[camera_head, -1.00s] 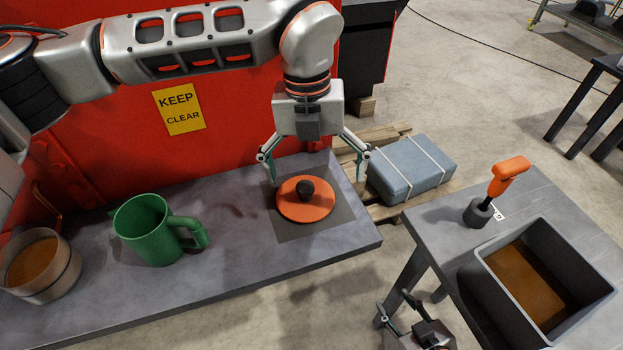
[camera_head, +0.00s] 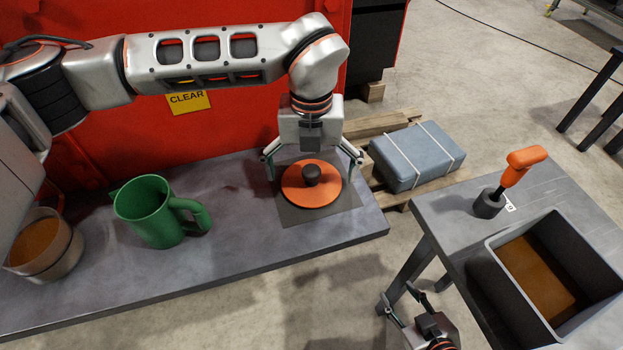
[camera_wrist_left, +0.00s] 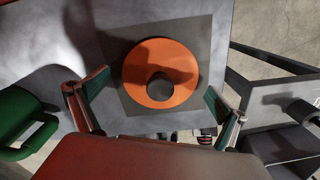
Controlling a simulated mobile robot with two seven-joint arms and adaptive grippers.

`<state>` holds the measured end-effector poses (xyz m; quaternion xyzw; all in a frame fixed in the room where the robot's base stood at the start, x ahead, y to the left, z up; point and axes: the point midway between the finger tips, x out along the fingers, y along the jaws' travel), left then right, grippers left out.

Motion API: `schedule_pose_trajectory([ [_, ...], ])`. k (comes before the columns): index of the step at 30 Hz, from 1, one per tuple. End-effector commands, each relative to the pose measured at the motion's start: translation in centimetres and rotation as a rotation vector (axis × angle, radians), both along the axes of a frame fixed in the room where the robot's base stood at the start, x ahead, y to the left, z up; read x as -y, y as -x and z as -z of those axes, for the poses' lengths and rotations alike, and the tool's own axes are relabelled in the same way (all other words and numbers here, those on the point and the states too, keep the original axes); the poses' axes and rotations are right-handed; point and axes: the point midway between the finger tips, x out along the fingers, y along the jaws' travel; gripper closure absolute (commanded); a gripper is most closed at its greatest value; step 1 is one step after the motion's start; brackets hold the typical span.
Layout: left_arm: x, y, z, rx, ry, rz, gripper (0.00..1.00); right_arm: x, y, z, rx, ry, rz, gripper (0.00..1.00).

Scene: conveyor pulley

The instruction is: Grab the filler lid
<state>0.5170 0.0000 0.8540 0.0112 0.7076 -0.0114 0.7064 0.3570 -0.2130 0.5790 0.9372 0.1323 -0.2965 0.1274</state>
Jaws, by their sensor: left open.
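The filler lid (camera_head: 310,193) is a round orange disc with a black knob (camera_head: 312,174). It lies on a dark square mat (camera_head: 340,214) at the right end of the grey bench. My left gripper (camera_head: 315,170) is open and empty, above and slightly behind the lid, with its fingers spread wide on either side of the knob. In the left wrist view, the lid (camera_wrist_left: 160,66) shows beyond the open fingers, centred between them. My right gripper (camera_head: 405,306) is low at the bottom edge, apart from the lid, its fingers spread.
A green jug (camera_head: 150,222) and a bowl of amber contents (camera_head: 38,250) stand left on the bench (camera_head: 240,245). On the right table are an orange-handled tool (camera_head: 515,172) and a grey bin (camera_head: 500,285). A blue-grey case (camera_head: 415,155) lies on a pallet.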

Motion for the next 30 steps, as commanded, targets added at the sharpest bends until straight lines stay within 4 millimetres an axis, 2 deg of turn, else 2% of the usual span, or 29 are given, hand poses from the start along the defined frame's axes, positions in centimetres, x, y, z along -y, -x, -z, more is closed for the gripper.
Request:
schedule_pose_trajectory([
  [3, 0.01, -0.02, -0.15, 0.001, 0.0, 0.0, 0.0, 0.05, -0.18, -0.23, 0.004, 0.0, 0.001, 0.6],
  [12, 0.01, 0.01, -0.1, 0.0, 0.0, 0.0, 0.78, 0.04, -0.21, -0.26, 0.006, -0.002, 0.003, 0.6],
  [15, -0.02, 0.04, 0.01, -0.001, -0.001, 0.0, 0.99, 0.03, -0.17, -0.24, 0.005, -0.002, 0.003, 0.6],
  [25, -0.1, 0.11, 0.23, -0.005, -0.004, 0.0, 0.99, 0.04, -0.08, -0.14, 0.004, -0.003, 0.003, 0.6],
  [30, -0.12, 0.1, -0.58, -0.005, -0.005, 0.0, 0.99, 0.02, -0.1, -0.3, 0.005, -0.004, 0.003, 0.6],
])
